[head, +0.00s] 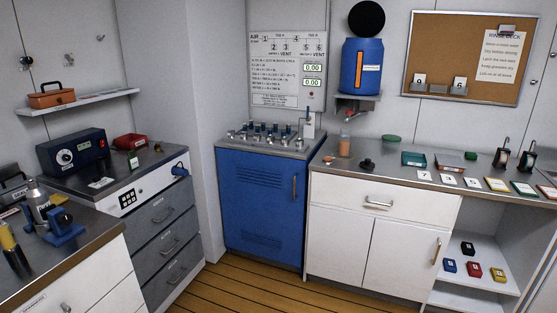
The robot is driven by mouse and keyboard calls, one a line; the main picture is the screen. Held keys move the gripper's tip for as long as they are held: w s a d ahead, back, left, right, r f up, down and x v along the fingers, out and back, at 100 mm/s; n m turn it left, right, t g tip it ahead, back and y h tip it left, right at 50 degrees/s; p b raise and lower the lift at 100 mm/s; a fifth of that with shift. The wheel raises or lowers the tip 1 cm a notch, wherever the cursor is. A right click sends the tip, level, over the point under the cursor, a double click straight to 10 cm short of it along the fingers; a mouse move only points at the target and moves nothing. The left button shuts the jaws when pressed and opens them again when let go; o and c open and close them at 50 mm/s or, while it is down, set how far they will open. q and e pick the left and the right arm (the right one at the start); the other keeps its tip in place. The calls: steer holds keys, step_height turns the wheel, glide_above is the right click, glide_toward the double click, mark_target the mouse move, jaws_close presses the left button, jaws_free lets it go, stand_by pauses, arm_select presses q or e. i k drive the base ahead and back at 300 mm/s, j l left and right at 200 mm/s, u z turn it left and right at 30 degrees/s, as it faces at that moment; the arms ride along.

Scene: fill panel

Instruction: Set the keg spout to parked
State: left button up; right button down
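The keg (376,65) is a blue barrel with an upright orange strip on its front. It stands on a grey wall bracket (366,103) above the right counter. Below the keg's left side is a small dark part (347,113) that looks like the spout. It is too small to tell which way it is set. An orange-filled clear cup (344,146) stands on the counter below it. Neither of my grippers shows in the head view.
A blue cabinet (258,205) with a valve panel on top stands left of the keg. The right counter (375,172) holds a black knob-like piece (367,164), a green tray (414,159) and several cards. A black disc (366,19) hangs above the keg. The wooden floor (235,285) is clear.

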mark_target(350, 113)
steer(key=i, duration=1.15)
steer(key=i+j+z, duration=0.1)
steer(key=i, duration=1.1)
